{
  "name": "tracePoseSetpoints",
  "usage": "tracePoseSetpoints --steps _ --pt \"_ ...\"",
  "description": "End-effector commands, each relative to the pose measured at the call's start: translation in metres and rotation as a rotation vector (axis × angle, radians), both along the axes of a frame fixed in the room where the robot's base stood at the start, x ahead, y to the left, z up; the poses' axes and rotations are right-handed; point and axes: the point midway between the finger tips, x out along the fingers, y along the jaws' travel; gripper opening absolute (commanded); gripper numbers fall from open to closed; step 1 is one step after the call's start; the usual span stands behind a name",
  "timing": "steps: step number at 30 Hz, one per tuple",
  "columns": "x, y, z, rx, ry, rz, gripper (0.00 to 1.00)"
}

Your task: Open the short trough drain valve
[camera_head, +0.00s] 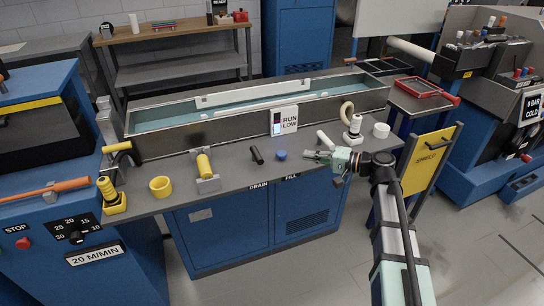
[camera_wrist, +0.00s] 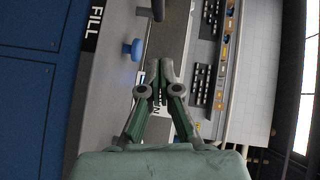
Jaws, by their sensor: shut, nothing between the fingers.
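A water-filled metal trough (camera_head: 165,147) runs along the back of the grey bench. In front of it a black handle (camera_head: 256,155) lies above the DRAIN label (camera_head: 258,186). A round blue knob (camera_head: 281,155) is right of it, above the FILL label (camera_head: 291,177). My gripper (camera_head: 306,154) is shut and empty, just right of the blue knob and apart from it. In the wrist view my fingertips (camera_wrist: 166,64) meet, with the blue knob (camera_wrist: 131,49) to their left. A dark piece (camera_wrist: 157,8) at the top edge is cut off.
A RUN/LOW sign (camera_head: 284,121) stands at the trough's front. A white rod (camera_head: 325,139), a white ring (camera_head: 381,131) and a white stand with a beige hook (camera_head: 353,135) are near my gripper. Yellow-handled fittings (camera_head: 204,166) and a yellow cup (camera_head: 161,187) are at left.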

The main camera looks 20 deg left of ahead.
Motion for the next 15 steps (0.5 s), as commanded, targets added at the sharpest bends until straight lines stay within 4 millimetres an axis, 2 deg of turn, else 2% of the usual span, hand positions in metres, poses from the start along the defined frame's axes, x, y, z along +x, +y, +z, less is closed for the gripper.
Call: tracePoseSetpoints --steps 4,8,15 --pt "0.001 0.006 -0.001 -0.001 0.0 0.0 0.0" --pt "0.002 0.02 -0.002 -0.001 0.001 0.003 0.0" --pt "0.007 0.064 -0.008 -0.001 0.002 0.004 0.0"
